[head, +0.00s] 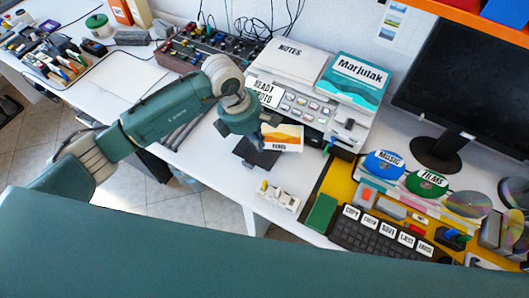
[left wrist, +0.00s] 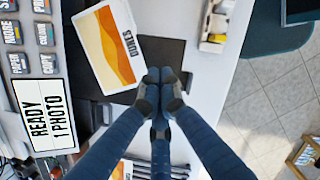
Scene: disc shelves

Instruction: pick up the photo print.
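The photo print (head: 287,140) is a white-bordered card with orange and yellow dunes and the word DUNES. It overlaps the dark tray (head: 257,155) in front of the printer and sticks out past the tray's right end. In the left wrist view the print (left wrist: 108,45) lies turned at an angle to the tray (left wrist: 165,52). My left gripper (head: 264,136) is at the print's left end. Its dark fingertips (left wrist: 160,84) are together at a corner of the print, which they partly hide. The height of the print above the tray is hard to tell. My right gripper is not in view.
The printer (head: 305,106) with buttons and a READY 1 PHOTO sign (head: 265,92) stands behind the tray. A small cream block (head: 277,196) lies near the desk's front edge. A keyboard (head: 372,237) and a monitor (head: 465,85) are on the right.

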